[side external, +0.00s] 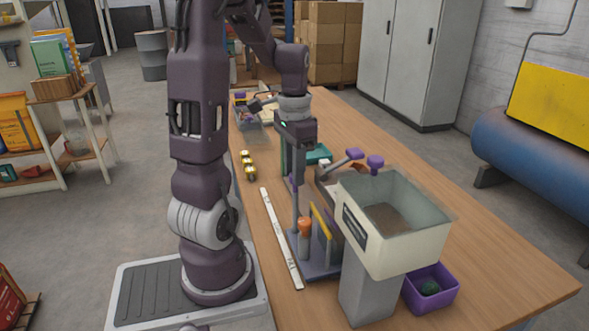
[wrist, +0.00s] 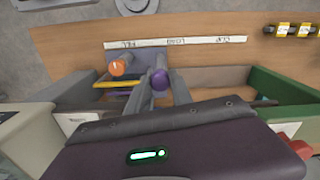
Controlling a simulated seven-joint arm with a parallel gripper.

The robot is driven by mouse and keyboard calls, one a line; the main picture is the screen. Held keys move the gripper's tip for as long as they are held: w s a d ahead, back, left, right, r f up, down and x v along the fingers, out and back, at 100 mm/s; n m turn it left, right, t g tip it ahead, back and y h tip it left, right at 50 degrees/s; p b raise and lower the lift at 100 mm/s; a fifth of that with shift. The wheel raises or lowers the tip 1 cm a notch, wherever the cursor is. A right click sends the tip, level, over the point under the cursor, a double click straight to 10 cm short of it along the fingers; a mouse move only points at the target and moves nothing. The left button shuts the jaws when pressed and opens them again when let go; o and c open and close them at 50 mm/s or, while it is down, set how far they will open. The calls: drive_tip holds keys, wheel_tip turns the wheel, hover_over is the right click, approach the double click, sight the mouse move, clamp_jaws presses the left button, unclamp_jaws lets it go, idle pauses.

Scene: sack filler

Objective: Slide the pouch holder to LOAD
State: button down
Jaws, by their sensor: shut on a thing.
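The pouch holder (side external: 318,271) is a low grey carriage on the table with upright yellow and dark panels and an orange-capped post (side external: 304,226). The orange cap (wrist: 118,68) and yellow panel (wrist: 117,84) also show in the wrist view. A tall thin grey post with a purple knob (wrist: 160,78) rises from the holder. My gripper (side external: 295,183) is shut on this knob from above. A white label strip (wrist: 180,42) runs beside the holder, its words upside down in the wrist view.
A cream hopper (side external: 405,245) on a grey stand is close to the holder's right, with a purple bin (side external: 443,283) beside it. A green-walled box (wrist: 292,98) stands to the right in the wrist view. Several yellow-and-black rolls (side external: 248,166) lie near the table edge.

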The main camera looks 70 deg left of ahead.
drive_tip(key=shift+a, duration=0.1)
drive_tip(key=a, duration=1.3)
drive_tip(key=c, duration=1.1)
unclamp_jaws()
drive_tip(key=shift+d, duration=0.1)
wheel_tip(320, 180, up, 7)
drive_tip(key=shift+r, duration=0.1)
